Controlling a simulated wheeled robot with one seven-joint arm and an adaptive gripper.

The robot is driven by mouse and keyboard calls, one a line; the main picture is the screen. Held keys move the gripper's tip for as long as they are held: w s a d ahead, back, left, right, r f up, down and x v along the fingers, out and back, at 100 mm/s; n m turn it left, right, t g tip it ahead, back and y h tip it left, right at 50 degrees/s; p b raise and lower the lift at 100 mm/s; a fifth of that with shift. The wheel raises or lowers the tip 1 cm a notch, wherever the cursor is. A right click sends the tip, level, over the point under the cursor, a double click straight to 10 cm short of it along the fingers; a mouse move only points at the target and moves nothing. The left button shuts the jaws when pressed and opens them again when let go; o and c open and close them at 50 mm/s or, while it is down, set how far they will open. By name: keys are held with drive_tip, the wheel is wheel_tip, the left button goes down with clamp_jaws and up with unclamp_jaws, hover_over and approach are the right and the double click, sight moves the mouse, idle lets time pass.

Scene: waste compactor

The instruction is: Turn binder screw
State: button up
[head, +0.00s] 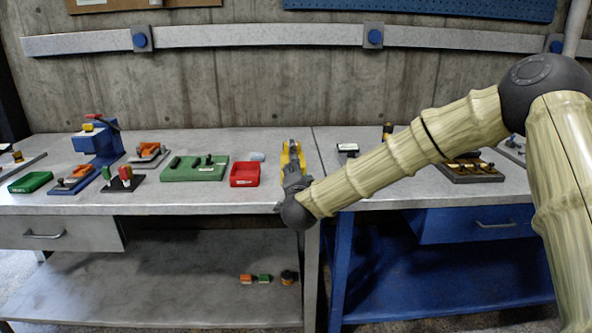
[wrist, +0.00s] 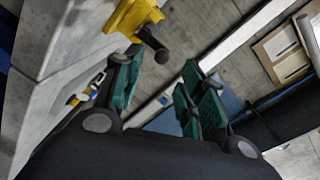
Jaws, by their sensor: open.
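A yellow device (head: 286,157) stands at the front right of the left grey table, partly hidden behind my gripper (head: 296,172). In the wrist view the yellow device (wrist: 133,14) shows at the top, with a dark rod ending in a round knob (wrist: 153,50); I cannot tell for sure whether this is the binder screw. My gripper (wrist: 158,84) is open, with its teal finger pads apart and nothing between them. The knob lies beyond the fingertips, nearer the left finger, and looks apart from both.
A red bin (head: 244,181), a green board (head: 194,175) and a blue machine (head: 96,143) stand on the left table. A brown board (head: 470,178) lies on the right table. A concrete wall (head: 250,85) with a metal rail closes the back.

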drive_tip(key=shift+s+r, duration=0.2)
drive_tip(key=shift+s, duration=2.25)
drive_tip(key=s+d+f+n+g+y+p, duration=0.1)
drive_tip(key=s+d+f+n+g+p, duration=0.15)
drive_tip(key=s+f, duration=0.65)
drive_tip(key=s+d+f+n+g+y+p, duration=0.1)
drive_tip(key=s+f+n+g, duration=0.3)
drive_tip(key=f, duration=0.8)
drive_tip(key=s+d+f+n+g+p, duration=0.1)
drive_tip(key=s+f+g+p, duration=0.1)
drive_tip(key=s+f, duration=0.8)
drive_tip(key=s+d+f+n+g+p, duration=0.1)
drive_tip(key=s+d+f+g, duration=0.2)
drive_tip(key=s, duration=0.8)
drive_tip(key=s+d+f+n+g+h+p, duration=0.1)
drive_tip(key=s+d+f+n+g+p, duration=0.1)
drive_tip(key=s+d, duration=0.4)
drive_tip(key=s+d+f+n+g+p, duration=0.2)
drive_tip(key=s+d+f+g, duration=0.1)
drive_tip(key=s, duration=1.3)
drive_tip(key=shift+d+f+g+h, duration=0.35)
drive_tip(key=shift+d+f, duration=0.35)
drive_tip(key=shift+d, duration=0.35)
